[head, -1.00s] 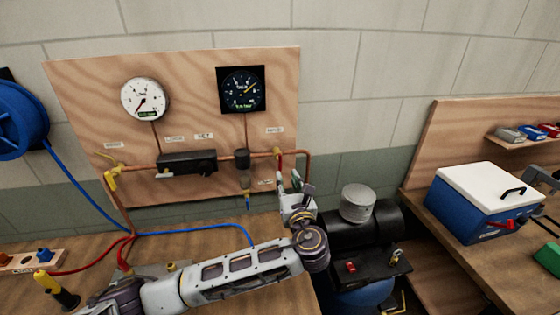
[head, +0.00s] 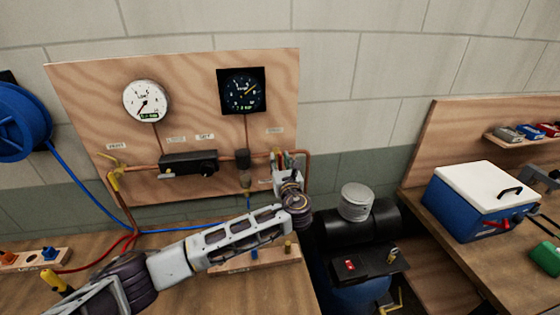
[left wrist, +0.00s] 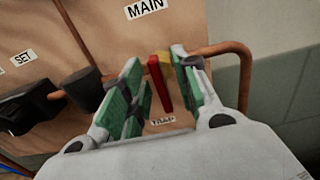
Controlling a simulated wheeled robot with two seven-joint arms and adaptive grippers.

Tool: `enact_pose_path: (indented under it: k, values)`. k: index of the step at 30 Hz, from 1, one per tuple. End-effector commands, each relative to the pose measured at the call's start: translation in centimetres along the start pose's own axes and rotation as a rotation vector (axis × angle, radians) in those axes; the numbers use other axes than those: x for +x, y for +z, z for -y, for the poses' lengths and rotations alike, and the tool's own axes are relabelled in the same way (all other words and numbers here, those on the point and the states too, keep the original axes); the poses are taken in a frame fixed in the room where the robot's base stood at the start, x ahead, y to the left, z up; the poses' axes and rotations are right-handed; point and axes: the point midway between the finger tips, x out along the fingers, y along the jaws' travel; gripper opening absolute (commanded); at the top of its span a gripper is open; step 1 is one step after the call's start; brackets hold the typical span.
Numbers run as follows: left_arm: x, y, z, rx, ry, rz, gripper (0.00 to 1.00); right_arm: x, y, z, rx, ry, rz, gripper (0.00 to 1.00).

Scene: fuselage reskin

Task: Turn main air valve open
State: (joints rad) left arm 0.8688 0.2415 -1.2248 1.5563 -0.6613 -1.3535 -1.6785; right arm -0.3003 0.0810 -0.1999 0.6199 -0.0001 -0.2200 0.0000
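The main air valve shows in the left wrist view below the MAIN label (left wrist: 146,8). It has a yellow body (left wrist: 166,64) on the copper pipe and a red lever (left wrist: 159,84) that hangs down, slightly tilted. My left gripper (left wrist: 158,76) is open, with one green-padded finger on each side of the lever. Gaps seem to show between the pads and the lever; I cannot tell whether either touches. In the head view my left gripper (head: 284,160) is at the board's right side and mostly hides the valve. My right gripper is not in view.
The wooden board (head: 80,85) carries a white gauge (head: 146,100), a black gauge (head: 242,91) and a black regulator (head: 187,163). The copper pipe (left wrist: 226,47) bends down right of the valve. A compressor (head: 360,240) stands below right, and a blue cooler (head: 470,208) farther right.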

Motion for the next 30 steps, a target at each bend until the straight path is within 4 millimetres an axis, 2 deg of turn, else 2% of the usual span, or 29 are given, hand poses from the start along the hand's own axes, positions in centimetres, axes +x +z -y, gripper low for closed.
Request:
enact_pose_path:
  k: [13, 21, 30]
  values:
    - [0.57, -0.02, -0.01, 0.000, 0.000, 0.000, 0.30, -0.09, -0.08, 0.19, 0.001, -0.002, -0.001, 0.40]
    - [0.56, -0.02, -0.03, 0.000, 0.000, 0.000, 0.00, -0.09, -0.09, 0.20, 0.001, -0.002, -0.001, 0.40]
    - [0.55, -0.09, -0.03, -0.012, 0.000, -0.001, 0.00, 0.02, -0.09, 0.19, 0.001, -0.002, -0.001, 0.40]
